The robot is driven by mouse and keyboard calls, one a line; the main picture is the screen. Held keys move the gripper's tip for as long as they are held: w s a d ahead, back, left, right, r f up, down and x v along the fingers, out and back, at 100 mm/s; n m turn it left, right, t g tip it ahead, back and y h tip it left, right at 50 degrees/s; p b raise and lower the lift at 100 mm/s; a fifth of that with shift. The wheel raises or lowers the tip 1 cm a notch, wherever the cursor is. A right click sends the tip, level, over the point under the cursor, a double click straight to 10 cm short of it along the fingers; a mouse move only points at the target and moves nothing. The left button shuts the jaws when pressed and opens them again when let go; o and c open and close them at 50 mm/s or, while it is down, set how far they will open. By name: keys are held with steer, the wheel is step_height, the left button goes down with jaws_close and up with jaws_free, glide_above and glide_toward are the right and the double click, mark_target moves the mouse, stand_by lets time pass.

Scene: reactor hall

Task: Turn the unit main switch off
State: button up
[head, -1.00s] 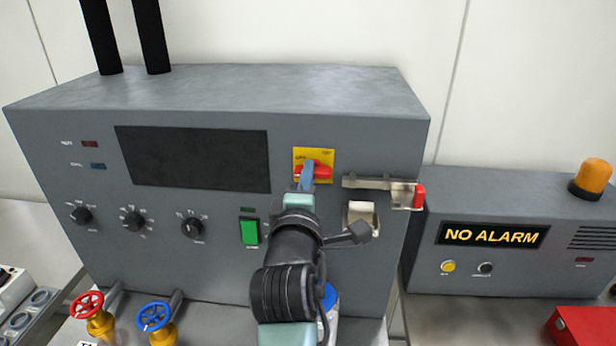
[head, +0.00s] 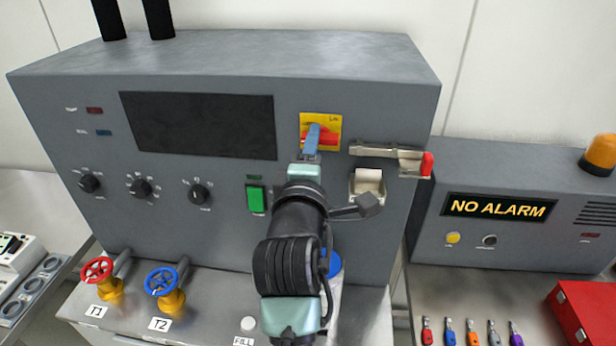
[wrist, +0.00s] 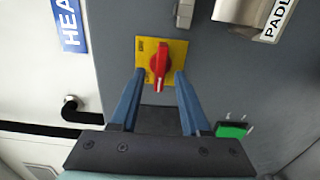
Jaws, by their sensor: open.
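The unit main switch (head: 326,139) is a red rotary handle on a yellow plate (head: 306,120), on the front of the grey cabinet. In the wrist view the red handle (wrist: 159,62) stands out from its yellow plate (wrist: 178,46) and looks nearly upright in that picture. My gripper (head: 313,133) is in front of the switch, and its blue fingers cover part of the handle in the head view. In the wrist view my gripper (wrist: 156,84) is open, with one finger on each side of the handle's lower end. I cannot tell whether the fingers touch it.
A latch bar with a red end (head: 427,164) and a padlock holder (head: 368,182) are right of the switch. A green button (head: 257,200) is at lower left. Red (head: 97,270) and blue (head: 161,282) valve wheels stand below. A NO ALARM box (head: 498,207) stands at right.

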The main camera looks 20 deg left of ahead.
steer(key=b+v, duration=0.3)
steer(key=v, duration=0.8)
steer(key=shift+s+b, duration=0.25)
steer(key=shift+b, duration=0.1)
steer(key=shift+d, duration=0.15)
steer(key=s+d+r+m+t+h, duration=0.1)
steer(key=s+d+r+m+t, duration=0.1)
steer(key=d+r+m, duration=0.3)
steer(key=s+d+r+m+t+h, duration=0.2)
steer(key=s+d+r+m+t, duration=0.1)
steer(key=r+m, duration=0.6)
steer(key=s+d+r+m+t+h, duration=0.2)
steer(key=d+r+m+t, duration=0.3)
steer(key=r, duration=0.8)
steer(key=shift+s+d+m, duration=0.45)
steer(key=shift+d+m, duration=0.75)
